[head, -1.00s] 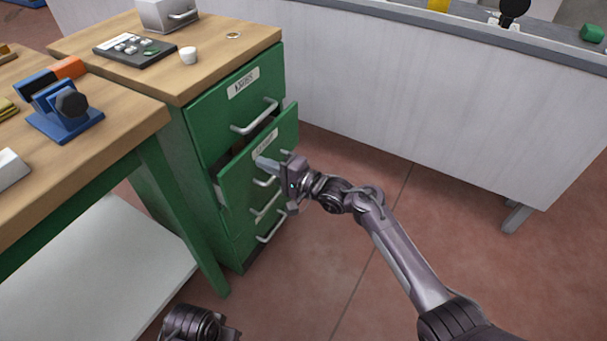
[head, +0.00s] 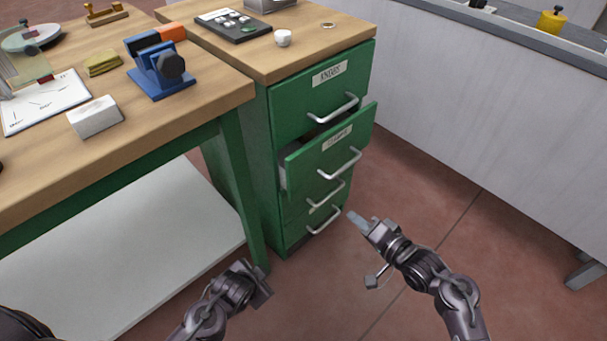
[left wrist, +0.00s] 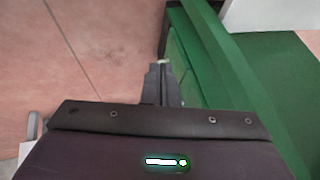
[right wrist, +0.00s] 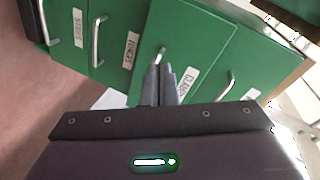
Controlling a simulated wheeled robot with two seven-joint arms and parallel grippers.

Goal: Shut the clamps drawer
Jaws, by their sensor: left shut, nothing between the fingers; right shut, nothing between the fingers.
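The clamps drawer (head: 334,150) is the second drawer from the top of the green cabinet (head: 276,165). It stands partly open, with its front jutting past the other drawers and its handle (head: 340,165) showing. In the right wrist view the clamps drawer (right wrist: 178,85) carries its label. My right gripper (head: 356,220) is shut and empty, in front of and below the drawer in the head view. It also shows in the right wrist view (right wrist: 160,70), where its fingertips overlap the drawer front; I cannot tell contact there. My left gripper (left wrist: 162,68) is shut and empty, low by the bench.
The wooden bench (head: 200,95) with a blue fixture (head: 160,72) and a white block (head: 95,117) stands left of the cabinet. A green bench leg (head: 244,190) is near my left arm. A pale counter (head: 470,110) stands at right. The floor (head: 420,200) before the drawers is open.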

